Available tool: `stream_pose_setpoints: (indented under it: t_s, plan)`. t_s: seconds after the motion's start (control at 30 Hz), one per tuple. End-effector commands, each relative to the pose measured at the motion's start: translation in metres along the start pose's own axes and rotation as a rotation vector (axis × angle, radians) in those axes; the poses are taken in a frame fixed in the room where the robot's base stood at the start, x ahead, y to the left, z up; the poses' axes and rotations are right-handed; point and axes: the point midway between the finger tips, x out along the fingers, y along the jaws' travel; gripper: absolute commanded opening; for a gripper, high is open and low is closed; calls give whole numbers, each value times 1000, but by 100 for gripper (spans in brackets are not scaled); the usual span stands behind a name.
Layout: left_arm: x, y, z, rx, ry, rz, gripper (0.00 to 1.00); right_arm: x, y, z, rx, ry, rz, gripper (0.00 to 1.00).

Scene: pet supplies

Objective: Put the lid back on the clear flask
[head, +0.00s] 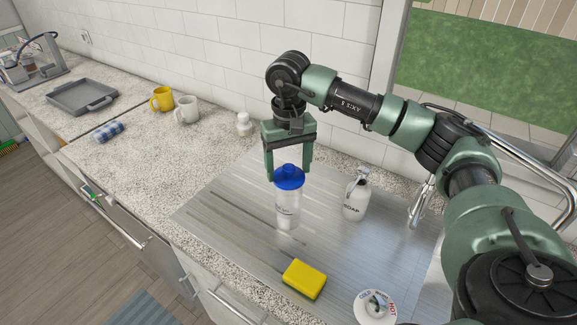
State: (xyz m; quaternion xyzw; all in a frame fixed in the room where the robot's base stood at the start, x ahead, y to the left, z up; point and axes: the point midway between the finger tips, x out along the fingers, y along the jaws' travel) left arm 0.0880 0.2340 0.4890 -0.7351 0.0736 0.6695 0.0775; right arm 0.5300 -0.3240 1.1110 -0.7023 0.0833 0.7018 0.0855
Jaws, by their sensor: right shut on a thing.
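The clear flask (287,211) stands upright on the metal drainboard (235,217) in the middle of the head view. Its blue lid (289,177) is at the top of the flask, between the fingers of my right gripper (289,176). The right gripper points straight down and is shut on the blue lid. I cannot tell whether the lid is seated on the flask's rim or held just above it. My left gripper is not in view.
A white soap bottle (355,199) stands right of the flask, near the faucet (422,201). A yellow sponge (304,278) lies in front. Mugs (186,109), a small white bottle (244,124), a rolled cloth (107,131) and a grey tray (82,96) are at the left.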

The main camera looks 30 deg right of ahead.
Motion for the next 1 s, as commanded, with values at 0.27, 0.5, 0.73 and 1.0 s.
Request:
stream_pose_setpoints:
  t_s: [0.27, 0.5, 0.73, 1.0]
  plan:
    - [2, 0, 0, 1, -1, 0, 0, 0, 0, 0, 1, 0, 0, 32]
    - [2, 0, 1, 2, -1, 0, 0, 0, 0, 0, 0, 0, 0, 32]
    - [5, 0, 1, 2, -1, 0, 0, 2, 0, 0, 0, 0, 0, 32]
    - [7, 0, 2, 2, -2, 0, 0, 3, 0, 0, 0, 0, 0, 32]
